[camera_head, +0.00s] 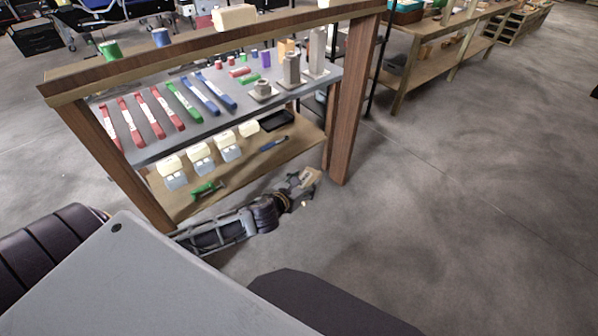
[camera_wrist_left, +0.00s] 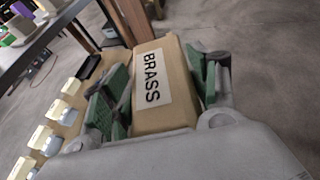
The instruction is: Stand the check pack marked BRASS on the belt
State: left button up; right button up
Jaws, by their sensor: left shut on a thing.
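The check pack is a tan box with a white label reading BRASS; it fills the middle of the left wrist view (camera_wrist_left: 172,88). My left gripper (camera_wrist_left: 160,92) is shut on it, with green-padded fingers on both sides. In the head view my left gripper (camera_head: 300,186) holds the pack (camera_head: 309,178) low, beside the right end of the shelf unit and over the grey floor. The label's text is too small to read there. I see no belt that I can make out. My right gripper is not in view.
A wooden shelf unit (camera_head: 345,120) stands ahead, with red, green and blue tools and metal pieces on its grey shelf (camera_head: 180,143). White boxes (camera_head: 200,154) sit on the lower board. A workbench (camera_head: 450,45) stands at the back right. The floor at right (camera_head: 470,200) is clear.

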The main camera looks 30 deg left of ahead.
pick_arm(q)
jog(key=s+d+f, duration=0.4)
jog(key=shift+s+f+n+y, duration=0.3)
jog(key=shift+y, duration=0.1)
jog(key=shift+a, duration=0.1)
dwell(0.4)
